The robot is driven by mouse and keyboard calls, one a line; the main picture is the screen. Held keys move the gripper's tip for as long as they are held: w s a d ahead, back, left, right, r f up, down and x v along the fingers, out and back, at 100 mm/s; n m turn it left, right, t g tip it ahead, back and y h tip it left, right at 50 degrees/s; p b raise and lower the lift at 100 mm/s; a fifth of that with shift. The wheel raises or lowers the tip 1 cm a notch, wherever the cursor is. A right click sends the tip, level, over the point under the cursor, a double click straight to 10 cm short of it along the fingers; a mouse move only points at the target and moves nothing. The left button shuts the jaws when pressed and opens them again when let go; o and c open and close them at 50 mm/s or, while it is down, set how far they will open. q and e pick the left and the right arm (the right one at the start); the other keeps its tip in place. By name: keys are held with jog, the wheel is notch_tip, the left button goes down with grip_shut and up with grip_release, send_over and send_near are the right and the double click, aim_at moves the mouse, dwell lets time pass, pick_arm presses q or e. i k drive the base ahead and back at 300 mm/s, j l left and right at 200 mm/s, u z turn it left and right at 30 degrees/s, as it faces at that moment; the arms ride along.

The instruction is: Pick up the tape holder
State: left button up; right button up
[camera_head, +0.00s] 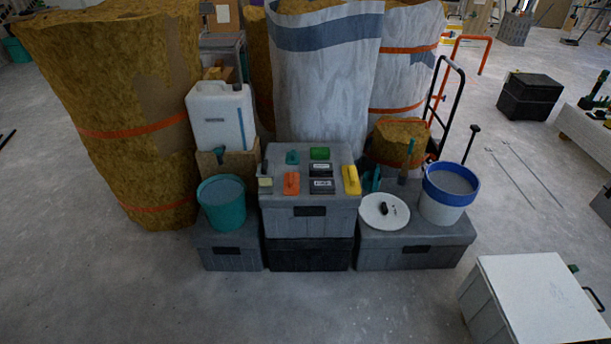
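I cannot tell for certain which item is the tape holder. Several small items lie on the lid of the raised grey box (310,222) in the middle. They include a teal item (292,157), a green item (320,153), an orange item (291,183), a yellow item (351,179) and two dark flat items, one behind the other (321,170). A small dark and pale item (265,184) is at the left edge of the lid. A small black object (384,208) lies on a white round lid (372,216) to the right. Neither gripper is in view.
A teal bucket (222,211) stands left of the raised box, and a white-blue bucket (446,200) stands right. A white canister (219,122) and large wrapped rolls (120,100) are behind. A white-topped case (540,297) is at front right. The front floor is clear.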

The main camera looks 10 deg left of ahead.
aim_at(265, 173)
jog(key=i+j+z, duration=0.15)
jog(key=z, duration=0.25)
jog(key=i+j+z, duration=0.1)
jog(key=j+z, duration=0.35)
jog(key=i+j+z, duration=0.1)
jog(key=z, duration=0.3)
jog(key=j+z, duration=0.4)
